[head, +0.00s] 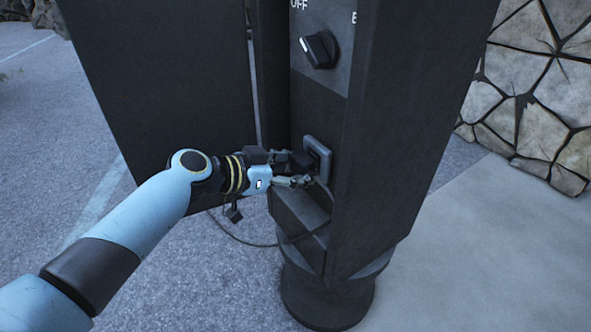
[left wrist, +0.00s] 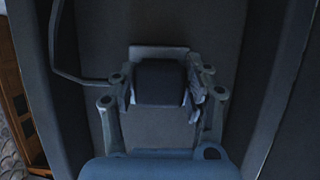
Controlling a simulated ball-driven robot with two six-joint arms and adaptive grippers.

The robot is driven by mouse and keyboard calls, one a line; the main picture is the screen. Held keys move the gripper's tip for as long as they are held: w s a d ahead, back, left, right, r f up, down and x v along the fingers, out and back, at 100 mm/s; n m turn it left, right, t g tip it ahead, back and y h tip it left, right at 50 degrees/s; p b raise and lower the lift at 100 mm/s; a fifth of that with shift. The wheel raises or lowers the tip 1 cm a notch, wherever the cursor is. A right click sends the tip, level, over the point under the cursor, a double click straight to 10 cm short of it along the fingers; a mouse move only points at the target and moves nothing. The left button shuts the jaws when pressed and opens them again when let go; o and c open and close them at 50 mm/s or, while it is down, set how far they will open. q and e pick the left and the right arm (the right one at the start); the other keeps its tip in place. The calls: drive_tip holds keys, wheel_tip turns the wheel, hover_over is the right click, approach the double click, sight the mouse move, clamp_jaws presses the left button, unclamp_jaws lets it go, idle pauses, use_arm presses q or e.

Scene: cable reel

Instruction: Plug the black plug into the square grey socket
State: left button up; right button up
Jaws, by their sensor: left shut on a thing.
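My left gripper (head: 296,170) is shut on the black plug (head: 300,161), right in front of the square grey socket (head: 318,155) on the dark post. In the left wrist view the plug (left wrist: 160,82) sits between the two fingers of my left gripper (left wrist: 163,95). A pale grey edge of the socket (left wrist: 158,51) shows just beyond the plug. I cannot tell how far the plug is inside the socket. My right gripper is not in view.
A black cable (head: 250,242) hangs in a loop below my left gripper. The dark post (head: 385,130) has a rotary knob (head: 319,49) above the socket. An open dark door panel (head: 165,85) stands left. A stone wall (head: 545,90) is at the right.

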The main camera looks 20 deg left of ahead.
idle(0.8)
use_arm(q)
drive_tip(key=shift+w+d+b, duration=0.35)
drive_tip(key=shift+w+b, duration=0.05)
drive_tip(key=shift+b, duration=0.05)
drive_tip(key=o, duration=1.2)
drive_tip(key=shift+c, duration=0.2)
drive_tip(key=v, duration=1.2)
drive_tip(key=shift+r, duration=0.1)
